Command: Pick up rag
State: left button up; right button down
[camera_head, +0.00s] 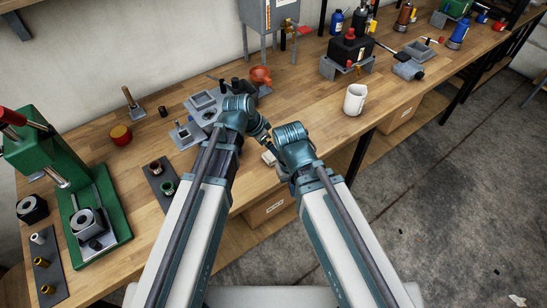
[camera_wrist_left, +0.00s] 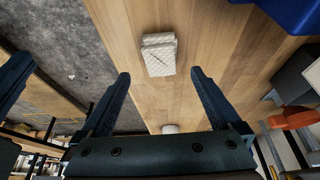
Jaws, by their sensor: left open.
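The rag (camera_wrist_left: 159,55) is a folded, pale quilted cloth lying flat on the wooden bench, near the bench edge. In the head view, a small part of the rag (camera_head: 268,158) shows between my two wrists. My left gripper (camera_wrist_left: 160,73) is open and empty. Its fingers frame the rag in the left wrist view, one to each side, with no contact visible. In the head view, my left gripper (camera_head: 264,137) is partly hidden by its wrist. My right arm's wrist is close by on the right; its fingers are hidden in the head view.
A grey fixture (camera_head: 205,102) and an orange funnel (camera_head: 261,76) stand behind my left wrist. A dark plate with small cups (camera_head: 160,178) lies left. Bare bench lies between the mug and the funnel.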

aim_at(271, 154)
pick_arm(q)
jog(key=b+x, duration=0.3)
jog(key=x, duration=0.1)
jog(key=shift+a+f+b, duration=0.2)
jog(key=shift+b, duration=0.2)
jog(key=shift+w+d+f+b, duration=0.1)
jog(key=shift+d+f+b, duration=0.1)
jog(key=shift+f+b, duration=0.15)
jog(key=shift+r, duration=0.1)
jog(key=c, duration=1.4)
jog(key=shift+r, duration=0.1)
jog(key=shift+c, duration=0.2)
notch_tip(271, 154, up, 10)
jog(key=p, duration=1)
